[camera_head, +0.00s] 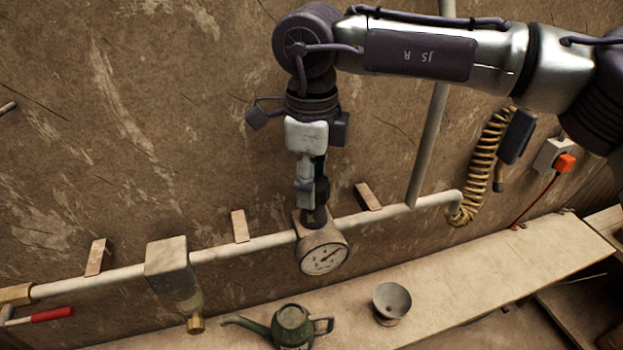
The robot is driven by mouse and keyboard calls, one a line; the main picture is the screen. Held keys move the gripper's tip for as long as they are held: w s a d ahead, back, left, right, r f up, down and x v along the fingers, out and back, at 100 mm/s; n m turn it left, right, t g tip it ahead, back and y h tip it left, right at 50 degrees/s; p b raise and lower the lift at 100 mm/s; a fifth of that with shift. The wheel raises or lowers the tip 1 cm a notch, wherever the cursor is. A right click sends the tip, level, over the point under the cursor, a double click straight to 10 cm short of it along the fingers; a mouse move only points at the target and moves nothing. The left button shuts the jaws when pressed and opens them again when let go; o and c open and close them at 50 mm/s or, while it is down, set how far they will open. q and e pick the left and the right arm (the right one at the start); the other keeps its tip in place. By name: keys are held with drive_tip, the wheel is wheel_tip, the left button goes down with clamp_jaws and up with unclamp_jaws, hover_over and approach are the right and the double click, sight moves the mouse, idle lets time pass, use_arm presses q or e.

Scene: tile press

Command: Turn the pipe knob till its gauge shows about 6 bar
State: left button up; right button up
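The round gauge (324,259) with a white dial hangs on the pale pipe (245,247) along the wall. Its needle shows, but the numbers are too small to read. My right gripper (314,212) points down from above, with its fingertips right at the fitting on top of the gauge. The fingers overlap in this view, so I cannot tell whether they are closed on anything. My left gripper is not in view.
A grey box (168,264) with a brass fitting and a red-handled valve (52,314) sit on the pipe at left. A yellow coiled hose (481,165) hangs at right.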

drive_tip(key=c, duration=0.4)
drive_tip(key=shift+o, duration=0.2)
drive_tip(key=shift+f+b, duration=0.2)
drive_tip(key=shift+b, duration=0.2)
drive_tip(key=m+b, duration=0.2)
drive_tip(key=b, duration=0.1)
drive_tip(key=shift+m, duration=0.3)
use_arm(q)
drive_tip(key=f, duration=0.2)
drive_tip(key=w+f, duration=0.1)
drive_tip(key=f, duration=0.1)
use_arm(e)
drive_tip(key=shift+r+m, duration=0.2)
drive_tip(key=shift+m, duration=0.1)
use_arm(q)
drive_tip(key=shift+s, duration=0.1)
use_arm(e)
drive_tip(key=o, duration=1.2)
drive_tip(key=shift+c, duration=0.2)
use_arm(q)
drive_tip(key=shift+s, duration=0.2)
use_arm(e)
drive_tip(key=shift+w+r, duration=0.1)
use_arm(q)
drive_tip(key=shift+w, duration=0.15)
use_arm(e)
wheel_tip(320, 180, up, 12)
